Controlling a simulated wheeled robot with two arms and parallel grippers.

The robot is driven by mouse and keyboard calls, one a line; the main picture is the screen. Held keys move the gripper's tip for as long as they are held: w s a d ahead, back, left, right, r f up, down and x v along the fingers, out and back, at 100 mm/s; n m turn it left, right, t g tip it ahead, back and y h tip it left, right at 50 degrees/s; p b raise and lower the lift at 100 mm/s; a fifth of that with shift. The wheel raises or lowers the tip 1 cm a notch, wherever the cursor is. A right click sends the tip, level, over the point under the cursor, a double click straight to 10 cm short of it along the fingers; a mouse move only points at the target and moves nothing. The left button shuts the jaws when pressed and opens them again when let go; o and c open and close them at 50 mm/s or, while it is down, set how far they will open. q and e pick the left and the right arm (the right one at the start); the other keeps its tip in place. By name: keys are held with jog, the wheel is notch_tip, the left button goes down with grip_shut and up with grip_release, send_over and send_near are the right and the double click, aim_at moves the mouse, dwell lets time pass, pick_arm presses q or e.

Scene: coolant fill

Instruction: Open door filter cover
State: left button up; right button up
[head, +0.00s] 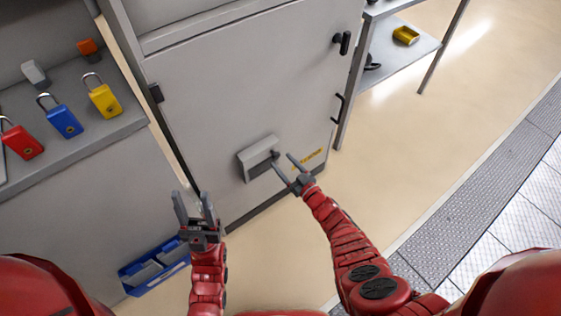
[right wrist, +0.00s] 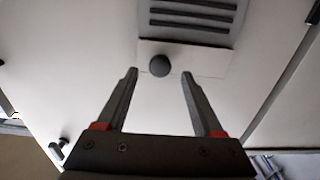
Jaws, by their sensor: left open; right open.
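The grey cabinet door (head: 235,85) is closed. Low on it is a small grey filter cover (head: 258,152), which looks shut. In the right wrist view the cover (right wrist: 200,38) shows dark slats and a round dark knob (right wrist: 160,66) at its edge. My right gripper (head: 282,158) is open at the cover's right side. In the right wrist view its fingertips (right wrist: 159,73) are apart, with the knob between them in the picture; I cannot tell whether they touch it. My left gripper (head: 192,196) is open and empty, left of the cover and in front of the cabinet.
A bench on the left holds red (head: 22,140), blue (head: 62,117) and yellow (head: 103,97) padlocks. A blue bin (head: 150,275) is below it. A shelf (head: 400,55) stands right of the cabinet. The floor at right is clear.

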jog(key=shift+b+x, duration=0.35)
jog(key=shift+x, duration=0.85)
grip_shut()
dwell(0.6)
